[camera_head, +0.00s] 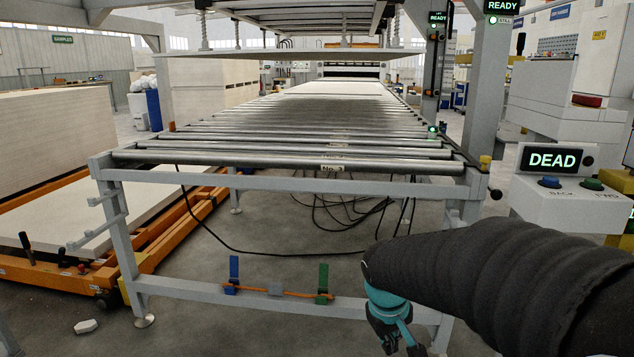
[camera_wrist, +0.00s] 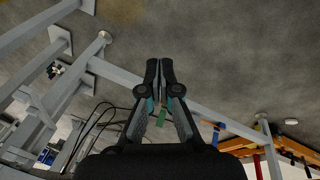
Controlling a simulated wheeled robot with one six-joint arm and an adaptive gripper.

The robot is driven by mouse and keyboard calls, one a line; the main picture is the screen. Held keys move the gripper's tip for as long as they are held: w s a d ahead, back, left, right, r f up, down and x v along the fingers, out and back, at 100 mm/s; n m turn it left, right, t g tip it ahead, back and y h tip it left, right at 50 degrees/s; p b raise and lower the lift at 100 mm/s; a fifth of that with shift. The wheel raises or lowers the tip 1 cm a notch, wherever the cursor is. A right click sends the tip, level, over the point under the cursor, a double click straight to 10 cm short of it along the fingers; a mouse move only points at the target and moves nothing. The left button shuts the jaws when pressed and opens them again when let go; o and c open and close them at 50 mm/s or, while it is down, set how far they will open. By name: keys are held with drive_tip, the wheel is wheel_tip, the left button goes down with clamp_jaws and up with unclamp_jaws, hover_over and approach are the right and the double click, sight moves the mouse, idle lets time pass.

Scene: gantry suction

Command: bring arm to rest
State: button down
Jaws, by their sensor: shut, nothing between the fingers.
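My arm, in a black ribbed sleeve, reaches in from the right of the head view and bends down at its teal joint. My gripper shows in the wrist view (camera_wrist: 160,64), its two dark fingertips together with nothing between them. It points at the grey floor (camera_wrist: 215,60) and a pale frame bar runs behind it. In the head view the lower part of the arm is cut off by the bottom edge, so the fingertips cannot be made out there.
A roller conveyor (camera_head: 300,155) on a pale frame stands ahead. Its lower bar carries a blue clip (camera_head: 234,270) and a green clip (camera_head: 323,280). Black cables (camera_head: 340,208) hang below. A button box (camera_head: 560,205) under a "DEAD" display (camera_head: 551,160) stands at right. An orange pallet cart (camera_head: 165,225) is at left.

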drive_tip(key=s+r+m+t+y, duration=0.1)
drive_tip(key=s+r, duration=0.3)
drive_tip(key=s, duration=0.5)
drive_tip(key=s+d+r+m+t, duration=0.1)
drive_tip(key=s+r+m+t, duration=0.1)
drive_tip(key=s+r, duration=0.3)
drive_tip(key=shift+s+d+m+y+p, duration=0.25)
drive_tip(key=shift+s+m+y+p, duration=0.2)
drive_tip(key=shift+s, duration=1.55)
